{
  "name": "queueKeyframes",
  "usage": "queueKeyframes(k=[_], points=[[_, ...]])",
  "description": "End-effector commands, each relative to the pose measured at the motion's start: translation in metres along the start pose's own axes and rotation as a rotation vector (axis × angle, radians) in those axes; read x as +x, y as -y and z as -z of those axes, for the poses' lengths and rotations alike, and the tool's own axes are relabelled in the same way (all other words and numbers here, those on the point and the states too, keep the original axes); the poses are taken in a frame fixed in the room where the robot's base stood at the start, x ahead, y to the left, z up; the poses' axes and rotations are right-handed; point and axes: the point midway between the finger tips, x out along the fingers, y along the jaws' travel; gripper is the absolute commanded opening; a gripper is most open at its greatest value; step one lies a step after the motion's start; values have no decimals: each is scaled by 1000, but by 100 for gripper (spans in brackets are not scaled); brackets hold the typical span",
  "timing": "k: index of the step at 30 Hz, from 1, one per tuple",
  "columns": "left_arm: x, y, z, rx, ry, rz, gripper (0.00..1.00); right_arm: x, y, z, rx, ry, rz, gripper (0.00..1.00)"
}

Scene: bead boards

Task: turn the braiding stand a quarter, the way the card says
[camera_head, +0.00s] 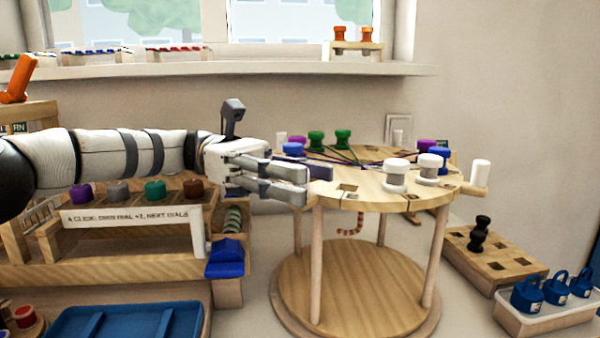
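The braiding stand has a round slotted wooden top (345,190) on posts above a round base (350,290). Green, purple, blue and white bobbins sit around the top, with dark threads meeting near its middle. A white peg (480,173) stands on a tab at its right edge. My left gripper (306,184) is at the top's left edge, its fingers apart, pointing right. A dark blue piece lies just beyond the fingertips; I cannot tell what it is. A sign (128,216) reads roughly "A click: ... dial +2, next dials". My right gripper is not in view.
A wooden rack (110,270) with coloured knobs stands left of the stand. A blue tray (130,322) is at the front left. At the right are a holed block (500,262) with a black piece and a bin (550,318) of blue weights.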

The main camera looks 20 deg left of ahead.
Motion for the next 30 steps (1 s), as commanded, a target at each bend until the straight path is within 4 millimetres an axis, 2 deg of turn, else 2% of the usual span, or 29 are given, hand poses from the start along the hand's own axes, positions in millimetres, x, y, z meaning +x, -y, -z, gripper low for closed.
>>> queueKeyframes(k=[7,14,18,30], points=[[-6,-1,-2,4,2,-4,38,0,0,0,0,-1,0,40],[-53,0,-1,3,-1,-5,38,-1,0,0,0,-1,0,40],[-69,-1,-1,2,1,-2,38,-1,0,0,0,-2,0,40],[-75,1,-1,3,1,0,38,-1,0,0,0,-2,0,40]])
